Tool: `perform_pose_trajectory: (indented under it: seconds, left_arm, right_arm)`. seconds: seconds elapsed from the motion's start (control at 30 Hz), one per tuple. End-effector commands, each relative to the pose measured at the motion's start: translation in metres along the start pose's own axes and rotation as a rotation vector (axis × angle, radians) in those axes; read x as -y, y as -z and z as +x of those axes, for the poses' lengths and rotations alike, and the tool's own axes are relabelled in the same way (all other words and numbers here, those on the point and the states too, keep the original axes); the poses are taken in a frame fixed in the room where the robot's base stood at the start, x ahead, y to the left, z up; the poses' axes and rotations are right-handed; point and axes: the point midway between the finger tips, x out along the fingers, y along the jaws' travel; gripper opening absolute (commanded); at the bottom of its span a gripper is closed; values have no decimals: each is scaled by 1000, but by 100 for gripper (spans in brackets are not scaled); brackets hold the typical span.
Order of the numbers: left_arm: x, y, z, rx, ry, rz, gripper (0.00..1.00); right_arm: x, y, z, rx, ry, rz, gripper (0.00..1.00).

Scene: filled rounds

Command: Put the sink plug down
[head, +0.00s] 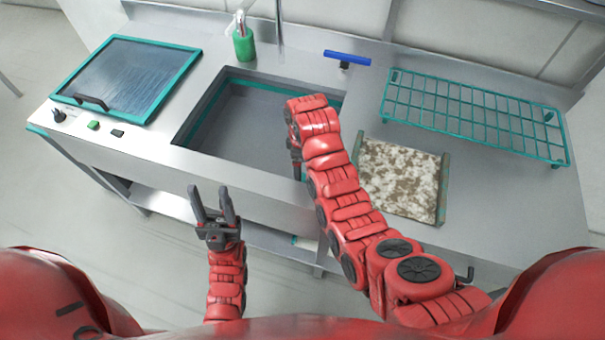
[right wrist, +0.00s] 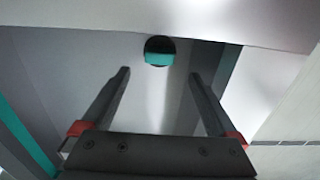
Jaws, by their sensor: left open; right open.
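A dark round opening (right wrist: 158,42) shows in the right wrist view, with a small teal piece (right wrist: 159,59) across its lower part; it looks like the sink plug at the drain, but I cannot tell whether it is seated. My right gripper (right wrist: 159,74) is open and empty, its two fingers pointing toward the teal piece, apart from it. In the head view my right arm reaches over the sink basin (head: 245,125) and hides that gripper and the plug. My left gripper (head: 213,203) is open and empty in front of the counter.
A teal-framed panel (head: 128,80) lies on the counter's left. A teal wire rack (head: 470,112) and a mottled board (head: 400,180) are on the right.

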Motion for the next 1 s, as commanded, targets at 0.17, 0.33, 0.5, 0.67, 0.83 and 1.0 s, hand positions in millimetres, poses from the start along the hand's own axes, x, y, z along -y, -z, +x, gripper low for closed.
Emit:
perform_pose_trajectory:
  seconds: [0.17, 0.33, 0.5, 0.67, 0.83, 1.0]
  left_arm:
    - [1, 3, 17, 0, 0, 0, 50]
    - [1, 3, 19, 0, 0, 0, 50]
    - [1, 3, 18, 0, 0, 0, 50]
    - [1, 3, 18, 0, 0, 0, 50]
    - [1, 3, 19, 0, 0, 0, 50]
    - [2, 7, 40, 0, 0, 0, 50]
  right_arm:
    - [-1, 0, -30, -3, -3, 1, 94]
    - [0, 0, -34, -1, -1, 1, 94]
    - [0, 0, -33, 0, -1, 1, 94]
    - [0, 0, -33, -1, -1, 1, 94]
    - [0, 0, -33, -1, -1, 1, 94]
    - [0, 0, -55, -1, -1, 1, 94]
